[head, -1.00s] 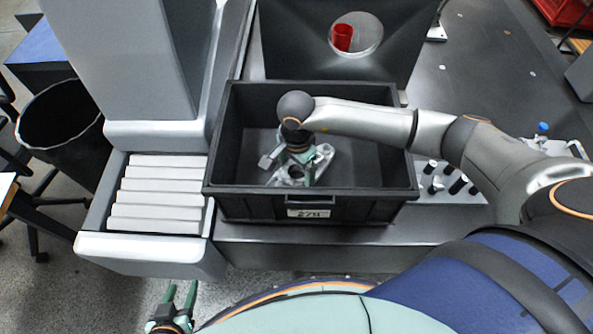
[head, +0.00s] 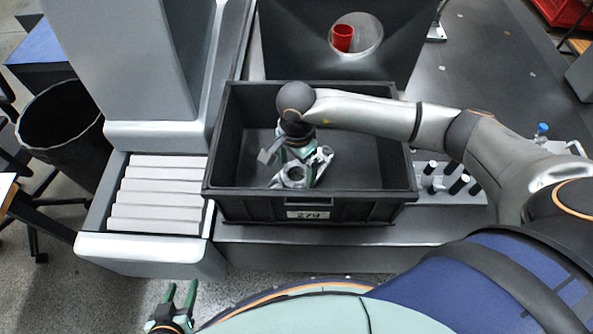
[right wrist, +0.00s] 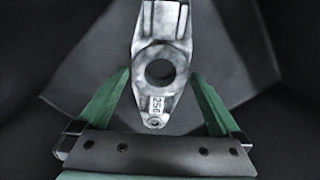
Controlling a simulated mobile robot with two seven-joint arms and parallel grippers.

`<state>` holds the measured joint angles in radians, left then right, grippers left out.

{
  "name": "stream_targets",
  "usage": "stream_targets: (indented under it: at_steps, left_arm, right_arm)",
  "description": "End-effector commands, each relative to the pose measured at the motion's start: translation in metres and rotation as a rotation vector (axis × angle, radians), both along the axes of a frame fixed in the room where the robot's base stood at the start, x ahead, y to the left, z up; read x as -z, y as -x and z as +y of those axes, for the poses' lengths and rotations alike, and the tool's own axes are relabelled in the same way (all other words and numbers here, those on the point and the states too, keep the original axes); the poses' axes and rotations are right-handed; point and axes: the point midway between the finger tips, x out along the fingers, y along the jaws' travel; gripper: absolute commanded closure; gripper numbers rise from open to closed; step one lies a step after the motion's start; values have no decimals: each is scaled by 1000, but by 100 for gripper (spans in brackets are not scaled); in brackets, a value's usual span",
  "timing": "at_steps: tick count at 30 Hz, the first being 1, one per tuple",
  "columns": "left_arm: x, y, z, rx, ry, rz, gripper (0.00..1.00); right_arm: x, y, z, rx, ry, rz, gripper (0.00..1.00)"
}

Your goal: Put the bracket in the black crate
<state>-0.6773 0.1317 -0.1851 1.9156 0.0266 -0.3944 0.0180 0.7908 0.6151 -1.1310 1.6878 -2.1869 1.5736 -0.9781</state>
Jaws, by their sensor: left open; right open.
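The bracket (head: 293,176) is a grey metal part with a round hole. In the right wrist view the bracket (right wrist: 163,68) shows a label reading 256 and lies between and beyond the two green fingers. My right gripper (head: 302,168) reaches down into the crate above the bracket; its fingers are open, with a gap visible on both sides of the bracket. The gripper and wrist hide part of the bracket. My left gripper (head: 179,294) is open and empty at the bottom, in front of the grey machine.
A dark panel with a round opening stands behind the crate, with a red cup (head: 342,38) seen through it. A block with several black pegs (head: 447,182) is right of the crate. A black bin (head: 66,127) stands on the floor at left.

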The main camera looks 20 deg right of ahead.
Motion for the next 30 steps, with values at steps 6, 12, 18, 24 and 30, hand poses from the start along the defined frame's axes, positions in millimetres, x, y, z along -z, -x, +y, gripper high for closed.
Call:
stream_targets:
  at_steps: [6, 12, 18, 24, 30]
  left_arm:
    - [2, 0, 0, 0, 0, -1, 50]
    - [3, 0, 0, -1, -1, 0, 50]
    - [3, 0, 0, -1, -1, 1, 50]
    - [4, 0, 0, -1, -1, 2, 50]
    - [-9, 1, 1, -1, -1, 4, 50]
  right_arm:
    - [-50, -1, 0, 0, 0, -6, 0]
    - [-81, -1, 0, 1, 0, -3, 0]
    - [-92, 0, 0, 1, 1, 0, 0]
    - [-92, 0, 0, 1, 1, 0, 0]
    - [-105, 2, 6, 0, -27, 4, 0]
